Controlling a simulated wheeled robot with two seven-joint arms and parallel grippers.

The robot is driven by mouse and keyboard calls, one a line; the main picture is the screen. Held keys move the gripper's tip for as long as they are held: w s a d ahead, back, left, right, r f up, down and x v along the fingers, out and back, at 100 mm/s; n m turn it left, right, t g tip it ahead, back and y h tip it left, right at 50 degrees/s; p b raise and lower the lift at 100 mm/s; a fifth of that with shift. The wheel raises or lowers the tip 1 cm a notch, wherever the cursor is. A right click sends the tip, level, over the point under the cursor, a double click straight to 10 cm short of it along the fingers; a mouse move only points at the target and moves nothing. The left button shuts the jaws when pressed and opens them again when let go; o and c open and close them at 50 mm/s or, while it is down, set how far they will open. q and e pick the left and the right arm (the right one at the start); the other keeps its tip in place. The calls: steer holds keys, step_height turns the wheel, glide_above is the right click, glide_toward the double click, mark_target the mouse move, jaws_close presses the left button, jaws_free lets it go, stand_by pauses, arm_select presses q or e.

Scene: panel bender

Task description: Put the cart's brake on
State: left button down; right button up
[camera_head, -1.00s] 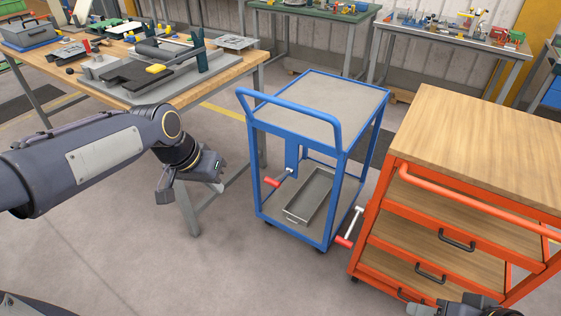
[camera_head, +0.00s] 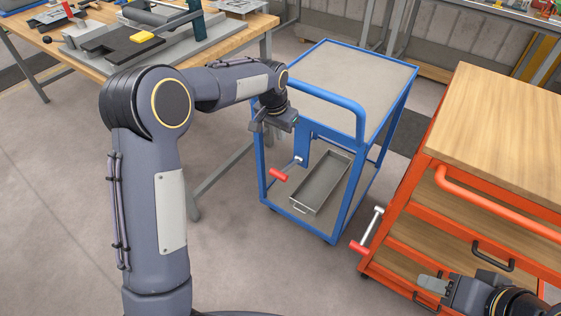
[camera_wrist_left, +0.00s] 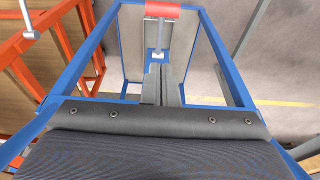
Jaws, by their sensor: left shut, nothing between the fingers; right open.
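The blue cart (camera_head: 335,238) has a lever with a red grip (camera_head: 278,174) low on its near side. The grip points down and left from a pale shaft in the head view. My left gripper (camera_head: 264,124) is shut and empty near the cart's push handle, above the lever and apart from it. In the left wrist view, its closed fingers (camera_wrist_left: 162,85) point toward the lever's pale shaft and red grip (camera_wrist_left: 162,10). My right gripper (camera_head: 432,282) is open at lower right, in front of the orange drawer cart (camera_head: 420,160).
The orange cart has its own red-gripped lever (camera_head: 359,247) on its left side. A grey metal tray (camera_head: 320,183) lies on the blue cart's lower shelf. A wooden workbench (camera_head: 85,50) stands at left. Floor in front of the blue cart is clear.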

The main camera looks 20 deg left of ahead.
arm_select(q)
glide_above(283, 170)
steer(key=x, duration=0.3)
steer(key=s+x, duration=0.1)
steer(key=x, duration=0.2)
steer(key=b+x, duration=0.1)
steer(key=x, duration=0.2)
steer(key=shift+s+a+f, duration=0.25)
steer(key=shift+s+f, duration=0.05)
steer(key=shift+f, duration=0.05)
steer(key=f, duration=0.1)
steer(key=s+f, duration=0.1)
steer(key=f, duration=0.1)
steer(key=shift+s+a, duration=0.2)
steer(key=shift+a, duration=0.1)
steer(key=shift+s+f, duration=0.25)
steer(key=shift+f, duration=0.1)
arm_select(e)
steer(key=shift+f, duration=0.55)
